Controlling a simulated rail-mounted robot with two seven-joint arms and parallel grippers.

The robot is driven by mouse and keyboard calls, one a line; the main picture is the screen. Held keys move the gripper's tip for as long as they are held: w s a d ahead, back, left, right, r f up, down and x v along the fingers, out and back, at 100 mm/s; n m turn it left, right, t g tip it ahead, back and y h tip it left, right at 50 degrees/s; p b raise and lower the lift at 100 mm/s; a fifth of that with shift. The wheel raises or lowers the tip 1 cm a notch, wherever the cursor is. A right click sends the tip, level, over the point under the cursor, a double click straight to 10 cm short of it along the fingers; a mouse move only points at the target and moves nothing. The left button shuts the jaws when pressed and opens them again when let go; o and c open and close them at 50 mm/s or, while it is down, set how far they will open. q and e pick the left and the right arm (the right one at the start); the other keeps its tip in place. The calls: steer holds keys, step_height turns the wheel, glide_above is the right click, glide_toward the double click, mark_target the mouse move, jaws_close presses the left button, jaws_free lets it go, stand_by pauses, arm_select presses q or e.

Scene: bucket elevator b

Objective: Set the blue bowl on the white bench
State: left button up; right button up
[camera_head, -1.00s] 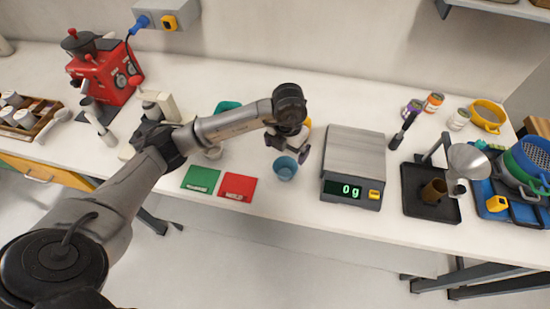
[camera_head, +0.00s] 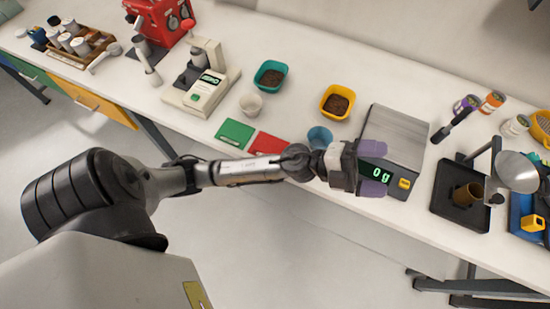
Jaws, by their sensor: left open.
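The small blue bowl (camera_head: 320,134) stands on the white bench (camera_head: 300,50), left of the scale. My left forearm and wrist hide its lower part. My left gripper (camera_head: 373,168) is just right of the bowl, in front of the scale. My right gripper is not in view.
The scale (camera_head: 398,135) stands partly behind my gripper. Green (camera_head: 235,133) and red (camera_head: 268,145) mats lie left of the bowl. A yellow bowl (camera_head: 338,102) and a teal bowl (camera_head: 270,75) hold dark contents. A black tray (camera_head: 455,208) is at right.

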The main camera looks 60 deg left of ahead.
arm_select(q)
steer(key=s+a+f+n+y, duration=0.2)
steer(key=a+f+n+y, duration=0.2)
steer(key=f+n+y, duration=0.1)
steer(key=s+a+f+n+y, duration=0.2)
steer(key=a+f+n+y, duration=0.2)
steer(key=n+y, duration=0.3)
steer(key=s+a+f+n+y, duration=0.1)
steer(key=a+f+n+y, duration=0.3)
steer(key=f+n+y, duration=0.2)
steer(key=shift+s+n+g+y, duration=0.3)
steer(key=shift+s+n+g, duration=0.1)
steer(key=shift+n, duration=0.8)
steer(key=s+f+g, duration=0.5)
steer(key=s, duration=0.3)
steer(key=s+d+f+n+g+h, duration=0.1)
steer(key=s+f+g, duration=0.4)
steer(key=s, duration=0.4)
steer(key=shift+s+d+g+h, duration=0.15)
steer(key=shift+d+g+h, duration=0.05)
steer(key=shift+g+h, duration=0.1)
